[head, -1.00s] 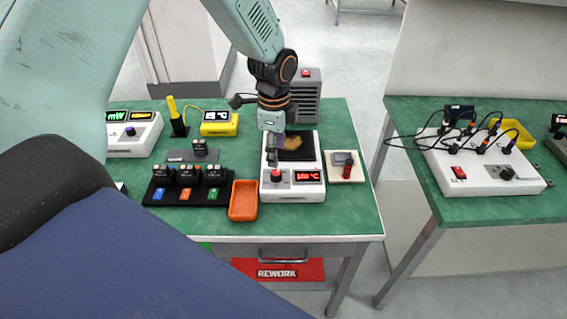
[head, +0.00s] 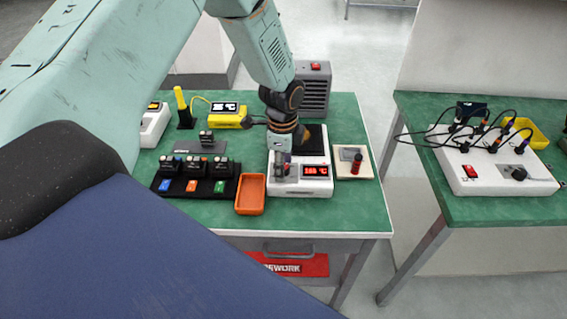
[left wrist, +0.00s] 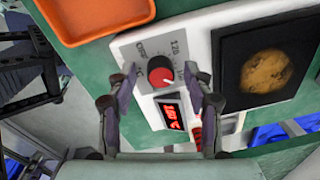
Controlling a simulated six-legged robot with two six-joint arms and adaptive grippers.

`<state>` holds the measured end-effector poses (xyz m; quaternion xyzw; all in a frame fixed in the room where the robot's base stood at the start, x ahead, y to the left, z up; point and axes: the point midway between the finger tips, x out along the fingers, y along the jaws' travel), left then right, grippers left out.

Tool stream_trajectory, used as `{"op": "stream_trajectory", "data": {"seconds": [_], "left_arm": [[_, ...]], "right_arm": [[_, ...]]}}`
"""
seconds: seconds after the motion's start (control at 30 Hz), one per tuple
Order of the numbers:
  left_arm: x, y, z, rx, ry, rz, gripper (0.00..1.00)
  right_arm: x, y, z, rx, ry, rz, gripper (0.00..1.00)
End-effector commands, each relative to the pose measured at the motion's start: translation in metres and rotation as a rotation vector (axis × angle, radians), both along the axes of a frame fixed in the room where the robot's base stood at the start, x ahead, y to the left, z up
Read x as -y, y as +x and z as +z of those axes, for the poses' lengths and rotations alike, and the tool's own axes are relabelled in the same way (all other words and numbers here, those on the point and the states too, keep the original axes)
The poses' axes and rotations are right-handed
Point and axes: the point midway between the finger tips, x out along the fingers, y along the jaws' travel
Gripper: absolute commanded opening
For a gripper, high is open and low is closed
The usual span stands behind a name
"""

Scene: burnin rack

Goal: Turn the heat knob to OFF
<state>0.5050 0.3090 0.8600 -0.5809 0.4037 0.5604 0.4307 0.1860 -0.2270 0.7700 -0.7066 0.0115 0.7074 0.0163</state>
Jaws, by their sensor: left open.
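The heat knob (left wrist: 160,74) is round and red with a dark base, on the grey dial plate of the white hot plate (head: 316,186). The dial reads OFF at its left and 120 at upper right in the left wrist view; the exact pointer angle is hard to read. The red-lit display (head: 316,171) sits beside the knob. My left gripper (head: 282,168) is open over the front left of the hot plate. In the left wrist view, its two fingers stand on either side of the knob, with gaps visible. In the head view the gripper hides the knob. My right gripper is not in view.
An orange tray (head: 250,207) stands close left of the hot plate. A black rack (head: 179,194) with several small modules is farther left. A beige pad with a red-topped item (head: 356,165) lies to the right. A grey heater-like box (head: 315,94) stands behind.

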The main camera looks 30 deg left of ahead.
Motion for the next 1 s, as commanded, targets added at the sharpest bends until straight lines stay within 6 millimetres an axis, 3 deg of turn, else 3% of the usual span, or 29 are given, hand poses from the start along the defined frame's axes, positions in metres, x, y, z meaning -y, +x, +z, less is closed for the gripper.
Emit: {"op": "stream_trajectory", "data": {"seconds": [0.63,1.0], "left_arm": [[-0.0002,0.0002,-0.0004,-0.002,-0.001,0.001,0.00],[0.0003,-0.0003,0.0002,-0.003,0.000,0.056,0.00]], "right_arm": [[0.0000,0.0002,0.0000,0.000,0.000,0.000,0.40],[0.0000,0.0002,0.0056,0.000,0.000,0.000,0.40]]}}
